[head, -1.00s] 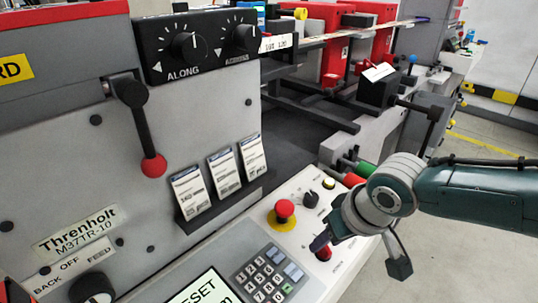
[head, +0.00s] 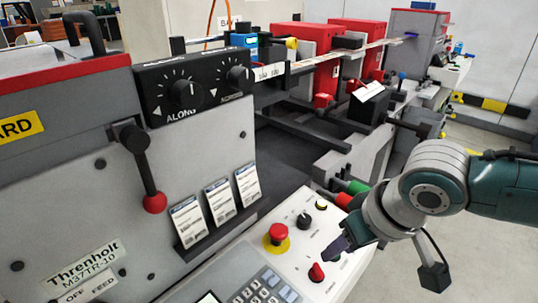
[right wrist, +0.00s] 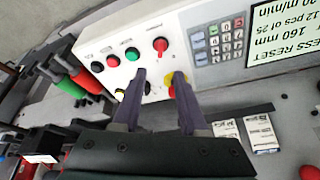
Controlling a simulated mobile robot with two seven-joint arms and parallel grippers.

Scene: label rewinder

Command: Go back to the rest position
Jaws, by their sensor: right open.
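My right gripper (head: 337,248) is open and empty. In the head view it is over the right edge of the sloping control panel (head: 297,262), up and right of a red selector knob (head: 317,271). The right wrist view shows its two dark fingers (right wrist: 160,80) spread apart above the panel, with nothing between the tips. The red knob (right wrist: 160,45) lies beyond the fingertips there, clear of them. A finger partly covers the red and yellow emergency stop (right wrist: 171,88). My left gripper is not in view.
The grey label machine (head: 60,200) fills the left, with a red-ball lever (head: 154,203) sticking out. Label cards (head: 217,200) stand in a rack behind the panel. Green and red rollers (head: 356,187) lie close to my right wrist. Open floor (head: 490,240) is at the right.

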